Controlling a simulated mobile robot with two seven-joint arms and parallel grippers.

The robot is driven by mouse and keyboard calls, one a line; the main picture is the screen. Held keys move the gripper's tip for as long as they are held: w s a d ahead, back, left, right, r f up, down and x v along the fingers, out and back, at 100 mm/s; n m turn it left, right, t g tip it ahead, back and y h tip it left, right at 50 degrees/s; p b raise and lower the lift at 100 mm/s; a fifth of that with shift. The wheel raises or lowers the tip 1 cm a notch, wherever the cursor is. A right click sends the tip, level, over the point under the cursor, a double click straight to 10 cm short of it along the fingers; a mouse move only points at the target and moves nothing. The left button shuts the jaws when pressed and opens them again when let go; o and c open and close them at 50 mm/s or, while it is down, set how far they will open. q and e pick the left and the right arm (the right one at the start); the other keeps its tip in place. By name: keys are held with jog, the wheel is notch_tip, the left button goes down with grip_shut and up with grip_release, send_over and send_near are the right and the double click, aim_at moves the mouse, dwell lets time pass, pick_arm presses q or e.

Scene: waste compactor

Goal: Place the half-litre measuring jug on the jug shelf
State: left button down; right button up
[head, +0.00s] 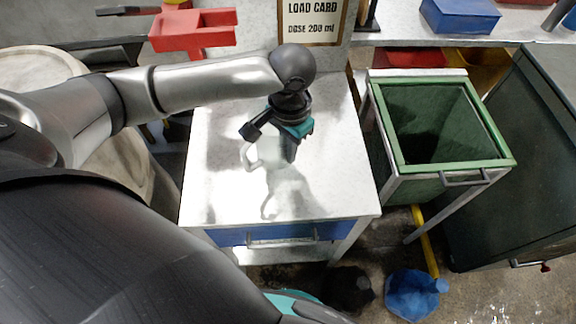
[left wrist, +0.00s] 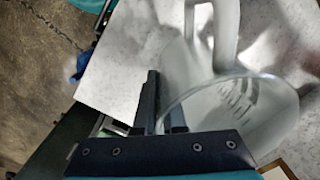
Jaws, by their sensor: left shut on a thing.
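The measuring jug is clear and faint in the head view (head: 268,158), over the white tabletop, with its handle to the left. In the left wrist view the jug (left wrist: 240,110) shows its open rim, measuring marks and handle. My left gripper (head: 291,152) points down at the jug's right side. In the left wrist view its fingers (left wrist: 160,118) are shut on the jug's wall at the rim. I cannot tell whether the jug's base touches the tabletop. No surface is clearly recognisable as the jug shelf. My right gripper is not in view.
The white table (head: 225,205) has a blue drawer (head: 270,234). A load card (head: 311,20) reading 200 ml stands behind it. An open green bin (head: 400,150) stands to the right. A red fixture (head: 190,32) is at back left, a blue box (head: 460,15) at back right.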

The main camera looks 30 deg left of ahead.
aim_at(288, 165)
pick_arm(q)
jog(key=shift+f+b, duration=0.7)
jog(key=shift+f, duration=2.1)
jog(key=shift+f, duration=0.1)
jog(key=c, duration=1)
grip_release()
